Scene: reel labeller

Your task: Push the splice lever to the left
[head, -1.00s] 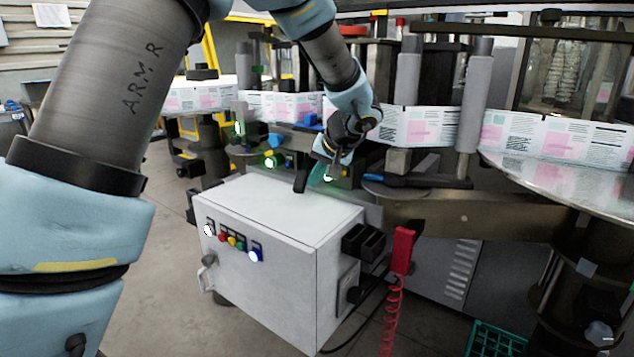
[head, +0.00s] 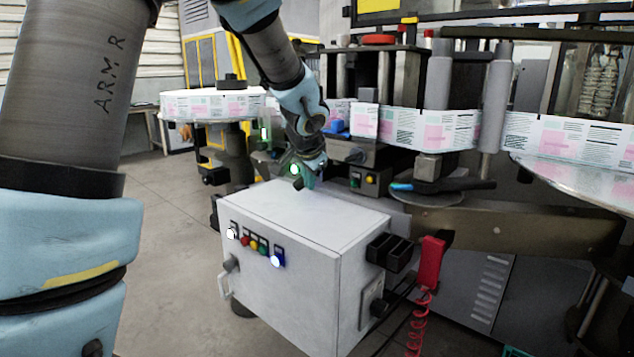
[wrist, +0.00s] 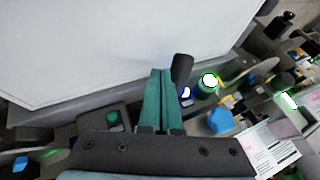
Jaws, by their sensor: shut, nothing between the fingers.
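The splice lever seems to be the short black upright handle (head: 298,183) behind the back edge of the white cabinet. In the wrist view the black handle (wrist: 182,69) stands right beside the fingertips, touching or nearly so. My gripper (head: 309,182) has green fingers held together with nothing between them. In the head view it is low behind the cabinet, just right of the handle. The gripper (wrist: 163,72) also shows in the wrist view. The handle's lower part is hidden.
The white cabinet (head: 300,215) with coloured buttons stands in front. A lit green button (head: 295,168) is close to the gripper. A black arm with a blue tip (head: 445,187) lies over a round plate to the right. The label web (head: 430,128) runs behind.

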